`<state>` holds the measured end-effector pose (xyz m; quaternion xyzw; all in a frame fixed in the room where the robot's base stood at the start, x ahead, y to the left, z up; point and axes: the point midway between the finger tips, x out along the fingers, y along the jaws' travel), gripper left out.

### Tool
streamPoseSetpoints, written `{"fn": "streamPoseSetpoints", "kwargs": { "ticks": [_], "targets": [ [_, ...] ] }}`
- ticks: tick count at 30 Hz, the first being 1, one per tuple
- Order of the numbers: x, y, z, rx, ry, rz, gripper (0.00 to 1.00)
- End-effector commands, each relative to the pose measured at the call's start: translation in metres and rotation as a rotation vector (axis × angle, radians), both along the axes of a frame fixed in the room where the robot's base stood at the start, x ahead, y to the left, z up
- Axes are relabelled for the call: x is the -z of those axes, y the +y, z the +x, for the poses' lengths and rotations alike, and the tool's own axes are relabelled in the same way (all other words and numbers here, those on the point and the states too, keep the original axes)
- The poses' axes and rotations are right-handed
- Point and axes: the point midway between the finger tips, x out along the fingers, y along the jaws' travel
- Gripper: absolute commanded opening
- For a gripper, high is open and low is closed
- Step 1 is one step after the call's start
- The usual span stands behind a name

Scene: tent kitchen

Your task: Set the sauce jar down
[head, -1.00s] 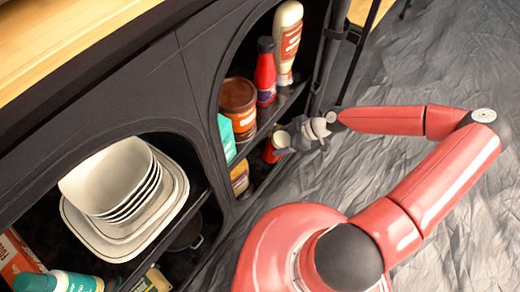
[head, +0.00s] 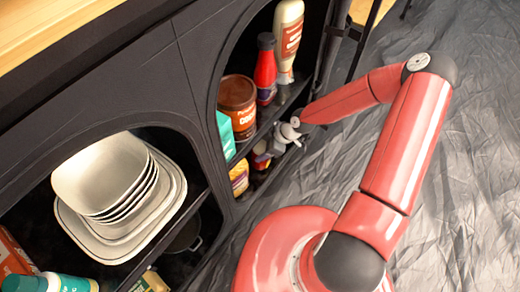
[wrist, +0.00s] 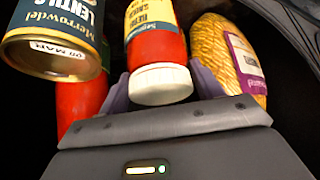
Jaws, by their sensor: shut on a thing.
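In the head view my gripper (head: 284,138) reaches into the lower shelf space of the black fabric cabinet, below the upper shelf. There the jar is largely hidden, and I cannot tell whether its base touches the shelf.
In the wrist view a lentils can (wrist: 52,40) and a red container (wrist: 78,103) are close on the left, and a yellow pasta-like bag (wrist: 228,58) is close on the right. A brown tub (head: 238,102) and red bottle (head: 265,72) stand on the shelf above.

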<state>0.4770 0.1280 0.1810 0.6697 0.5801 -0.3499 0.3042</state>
Motion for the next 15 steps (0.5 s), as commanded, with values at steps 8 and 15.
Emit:
{"fn": "streamPoseSetpoints", "kwargs": {
  "ticks": [8, 15],
  "targets": [
    [0.011, 0.01, 0.001, 0.001, 0.014, -0.087, 0.0],
    [0.014, 0.01, 0.001, 0.002, 0.012, -0.086, 0.0]
  ]
}}
